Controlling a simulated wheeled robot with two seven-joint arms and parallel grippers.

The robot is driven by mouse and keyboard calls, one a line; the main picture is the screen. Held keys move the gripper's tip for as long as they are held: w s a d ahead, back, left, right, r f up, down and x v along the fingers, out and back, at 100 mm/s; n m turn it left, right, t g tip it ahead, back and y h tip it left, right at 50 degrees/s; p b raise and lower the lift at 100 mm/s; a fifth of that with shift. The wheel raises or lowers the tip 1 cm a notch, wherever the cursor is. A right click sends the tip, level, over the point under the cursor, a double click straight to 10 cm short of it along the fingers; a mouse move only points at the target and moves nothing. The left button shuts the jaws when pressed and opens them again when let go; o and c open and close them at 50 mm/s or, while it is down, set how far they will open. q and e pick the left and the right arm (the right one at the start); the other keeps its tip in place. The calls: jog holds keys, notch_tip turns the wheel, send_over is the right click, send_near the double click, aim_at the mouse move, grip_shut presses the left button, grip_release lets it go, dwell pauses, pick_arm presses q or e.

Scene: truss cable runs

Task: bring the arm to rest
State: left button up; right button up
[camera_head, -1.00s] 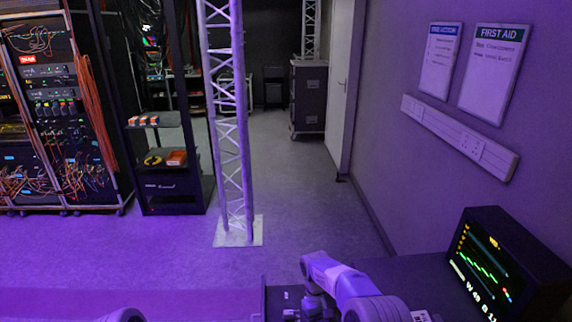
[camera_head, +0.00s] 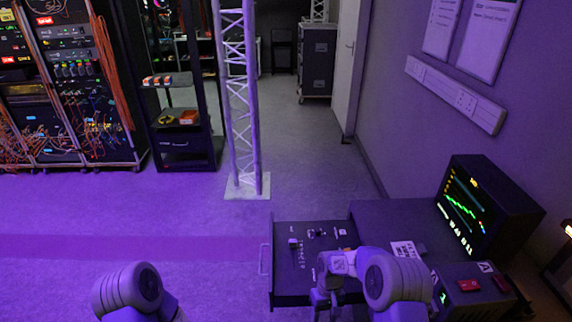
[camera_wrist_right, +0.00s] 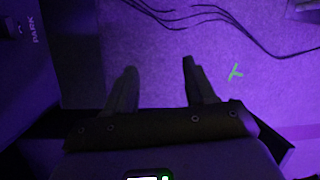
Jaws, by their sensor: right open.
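Purple-lit floor lies behind the fingers. My left arm (camera_head: 135,288) shows only as a rounded link at the lower left of the head view. The left gripper is out of frame.
A monitor (camera_head: 480,210) stands on the bench at right. A white truss (camera_head: 240,100) rises from a floor plate. Dark cables (camera_wrist_right: 215,15) and a green mark (camera_wrist_right: 235,72) lie on the floor. Floor at left is clear.

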jog(key=s+a+f+m+t+y, duration=0.1)
jog(key=s+f, duration=0.3)
jog(key=s, duration=0.2)
jog(key=s+a+f+m+t+y, duration=0.1)
jog(key=s+f+m+y, duration=0.1)
jog(key=s, duration=0.5)
jog(key=shift+s+f+m, duration=0.2)
jog(key=shift+f+m, duration=0.1)
jog(key=shift+f, duration=0.6)
jog(key=s, duration=0.2)
jog(key=s+m+t, duration=0.1)
jog(key=s, duration=0.1)
jog(key=s+r+m+t, duration=0.1)
jog(key=s, duration=0.1)
jog(key=shift+s, duration=0.2)
jog(key=shift+c, duration=0.2)
